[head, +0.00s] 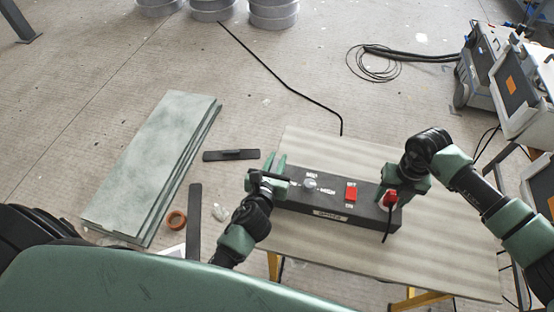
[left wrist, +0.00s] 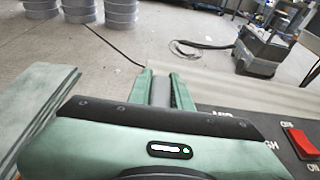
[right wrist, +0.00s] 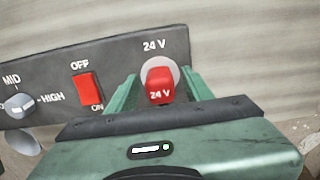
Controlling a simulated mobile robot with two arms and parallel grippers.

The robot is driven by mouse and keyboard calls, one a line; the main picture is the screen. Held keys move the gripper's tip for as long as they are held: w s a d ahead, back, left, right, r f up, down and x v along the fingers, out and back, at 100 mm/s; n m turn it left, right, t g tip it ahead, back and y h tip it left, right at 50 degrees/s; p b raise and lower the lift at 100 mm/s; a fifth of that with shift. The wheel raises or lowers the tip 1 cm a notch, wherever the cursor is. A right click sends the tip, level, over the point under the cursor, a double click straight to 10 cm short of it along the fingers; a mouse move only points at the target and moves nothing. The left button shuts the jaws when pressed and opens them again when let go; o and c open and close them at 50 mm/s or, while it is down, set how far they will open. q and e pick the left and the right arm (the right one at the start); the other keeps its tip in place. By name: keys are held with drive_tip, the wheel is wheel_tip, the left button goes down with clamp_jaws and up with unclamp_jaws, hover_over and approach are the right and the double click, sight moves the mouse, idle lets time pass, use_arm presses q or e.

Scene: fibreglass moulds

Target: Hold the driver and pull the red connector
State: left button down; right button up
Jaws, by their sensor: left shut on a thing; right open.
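The driver (head: 330,205) is a long dark box with a knob, a red switch and a 24 V socket, lying on a pale board. My left gripper (head: 266,172) is shut on its left end; in the left wrist view a grey part shows between the fingers (left wrist: 160,90). The red connector (right wrist: 159,84), marked 24 V, sits in the round socket at the driver's right end. It also shows in the head view (head: 389,198), with a dark cable hanging down. My right gripper (right wrist: 158,95) is open, its fingers on either side of the connector.
The red OFF/ON switch (right wrist: 86,89) and the grey knob (right wrist: 19,104) are left of the connector. The striped board (head: 320,255) is bare in front of the driver. Green slabs (head: 150,160) and an orange tape roll (head: 176,220) lie on the floor at left.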

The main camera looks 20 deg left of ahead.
sight(394, 194)
idle(0.4)
clamp_jaws()
idle(1.4)
drive_tip(key=shift+r, duration=3)
drive_tip(key=shift+r, duration=0.1)
drive_tip(key=shift+r, duration=2.45)
